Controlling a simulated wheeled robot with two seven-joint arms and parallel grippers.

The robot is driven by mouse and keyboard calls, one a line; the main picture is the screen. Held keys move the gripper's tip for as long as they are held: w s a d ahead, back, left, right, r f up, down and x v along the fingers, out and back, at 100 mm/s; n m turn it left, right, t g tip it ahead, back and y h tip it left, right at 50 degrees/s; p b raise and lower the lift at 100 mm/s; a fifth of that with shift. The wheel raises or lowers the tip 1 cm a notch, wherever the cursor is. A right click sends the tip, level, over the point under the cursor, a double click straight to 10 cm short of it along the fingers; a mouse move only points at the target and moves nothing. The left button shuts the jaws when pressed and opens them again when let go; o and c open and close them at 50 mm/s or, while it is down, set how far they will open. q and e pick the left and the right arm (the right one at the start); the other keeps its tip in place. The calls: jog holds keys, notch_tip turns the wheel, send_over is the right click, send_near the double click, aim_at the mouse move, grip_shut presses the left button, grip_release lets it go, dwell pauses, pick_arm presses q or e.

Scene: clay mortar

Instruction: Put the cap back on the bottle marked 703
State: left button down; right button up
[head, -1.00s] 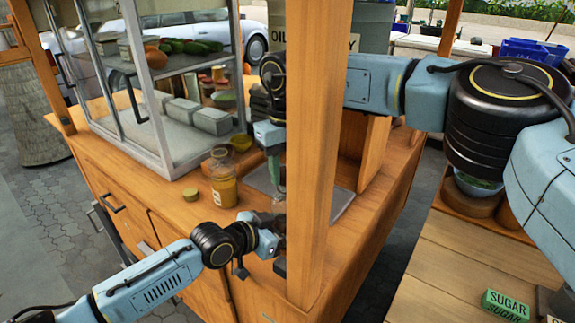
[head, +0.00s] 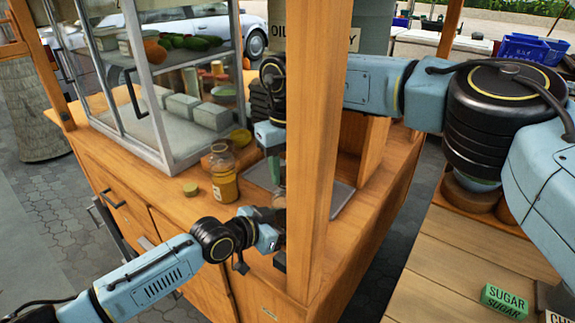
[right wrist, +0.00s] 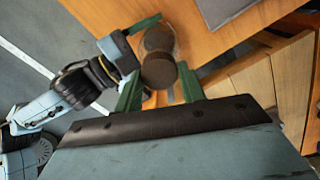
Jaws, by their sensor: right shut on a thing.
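My right gripper (right wrist: 160,88) is shut on a round, dark brown thing (right wrist: 158,73), seemingly the cap, in the right wrist view. A second brown round thing (right wrist: 158,40), perhaps the bottle, sits just beyond it; I cannot tell whether they touch. A green finger of my left gripper (right wrist: 145,23) shows beside that farther thing. In the head view the wooden post hides most of both grippers' fingertips, so I cannot tell whether the left is closed. A glass bottle with yellow contents (head: 223,186) stands upright on the counter. No 703 marking is legible.
A small yellowish disc (head: 190,189) lies on the counter left of the yellow bottle. The wooden post (head: 318,150) stands close to both grippers. A glass display case (head: 165,110) stands behind. A green sugar box (head: 505,300) is at lower right.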

jog(key=m, duration=0.4)
jog(key=shift+a, duration=0.1)
jog(key=m, duration=0.3)
jog(key=shift+m, duration=0.3)
jog(key=m, duration=0.3)
jog(key=shift+m, duration=0.4)
jog(key=m, duration=0.3)
jog(key=shift+a+m, duration=0.1)
jog(key=shift+m, duration=0.3)
jog(key=m, duration=0.3)
jog(key=shift+w+m, duration=0.1)
jog(key=shift+m, duration=0.2)
jog(key=m, duration=0.3)
jog(key=shift+m, duration=0.4)
jog(key=m, duration=0.6)
jog(key=shift+w+m, duration=0.15)
jog(key=shift+m, duration=0.15)
jog(key=o, duration=0.9)
